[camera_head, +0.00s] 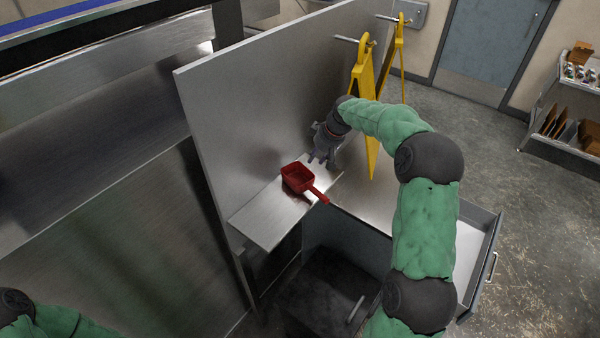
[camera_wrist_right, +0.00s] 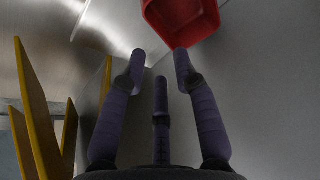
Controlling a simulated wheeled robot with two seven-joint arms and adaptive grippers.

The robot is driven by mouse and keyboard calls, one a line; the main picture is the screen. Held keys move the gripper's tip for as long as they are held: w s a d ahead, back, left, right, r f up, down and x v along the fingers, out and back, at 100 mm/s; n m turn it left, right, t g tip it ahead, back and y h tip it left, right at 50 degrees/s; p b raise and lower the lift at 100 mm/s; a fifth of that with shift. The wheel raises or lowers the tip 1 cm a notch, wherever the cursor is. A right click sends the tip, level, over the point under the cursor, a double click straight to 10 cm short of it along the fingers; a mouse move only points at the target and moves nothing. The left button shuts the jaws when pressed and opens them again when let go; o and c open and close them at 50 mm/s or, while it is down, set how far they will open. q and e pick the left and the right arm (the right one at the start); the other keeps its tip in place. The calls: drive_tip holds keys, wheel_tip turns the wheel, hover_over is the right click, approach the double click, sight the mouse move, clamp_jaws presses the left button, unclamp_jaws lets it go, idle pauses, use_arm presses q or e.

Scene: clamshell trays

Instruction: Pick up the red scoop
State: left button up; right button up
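The red scoop (camera_head: 295,178) lies on a narrow metal shelf (camera_head: 262,228), with its handle pointing to the lower right in the head view. In the right wrist view the scoop (camera_wrist_right: 184,22) shows at the top, partly cut off by the frame edge. My right gripper (camera_head: 322,160) is just beyond the scoop in the head view, apart from it. In the wrist view the right gripper (camera_wrist_right: 160,63) has its three fingers spread with nothing between them. Of my left arm only green and black links show at the bottom left; its gripper is out of view.
A tall metal panel (camera_head: 250,100) rises behind the shelf. Yellow folding signs (camera_head: 363,90) hang on a peg beyond my right gripper. An open drawer (camera_head: 480,255) and a dark bin (camera_head: 320,290) are below. A stocked rack (camera_head: 565,110) stands far right.

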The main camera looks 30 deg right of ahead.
sight(308, 173)
drive_tip(key=p+x, duration=0.1)
drive_tip(key=x, duration=0.8)
drive_tip(key=shift+s+f+p, duration=0.1)
drive_tip(key=shift+f+p, duration=0.25)
drive_tip(key=shift+f, duration=0.05)
drive_tip(key=shift+w+f, duration=0.25)
drive_tip(key=shift+f, duration=0.25)
clamp_jaws()
